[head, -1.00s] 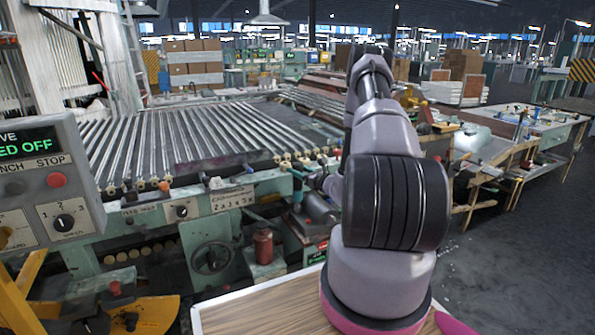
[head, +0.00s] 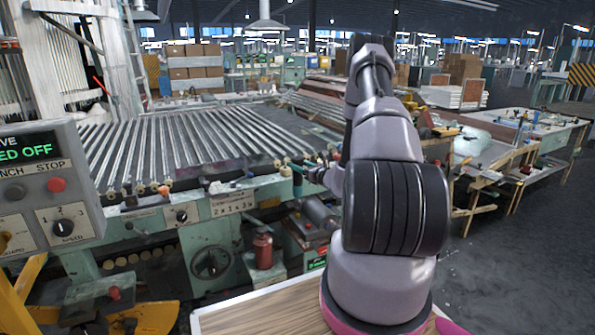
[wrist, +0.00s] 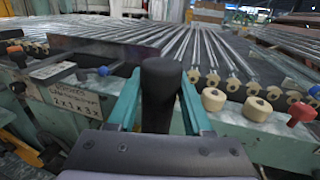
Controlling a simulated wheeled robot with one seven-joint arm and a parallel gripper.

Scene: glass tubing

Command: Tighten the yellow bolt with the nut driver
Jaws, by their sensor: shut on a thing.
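My gripper (wrist: 160,78) has two teal fingers shut on a thick black cylinder, which looks like the nut driver's handle (wrist: 160,98), in the wrist view. The handle stands up between the fingers; its working end is hidden. In the head view my gripper (head: 310,173) is small and partly behind my arm, at the machine's front rail. No bolt can be picked out surely as the yellow one. Pale yellow round knobs (wrist: 214,99) sit along the rail to the right of the handle in the wrist view, apart from it.
The machine's bed of glass tubes (head: 200,140) lies behind the rail. A red knob (wrist: 300,113) and blue knobs (wrist: 103,70) also stand along the rail. A control box (head: 50,185) is at left, a red bottle (head: 262,250) below the rail. Floor is open at right.

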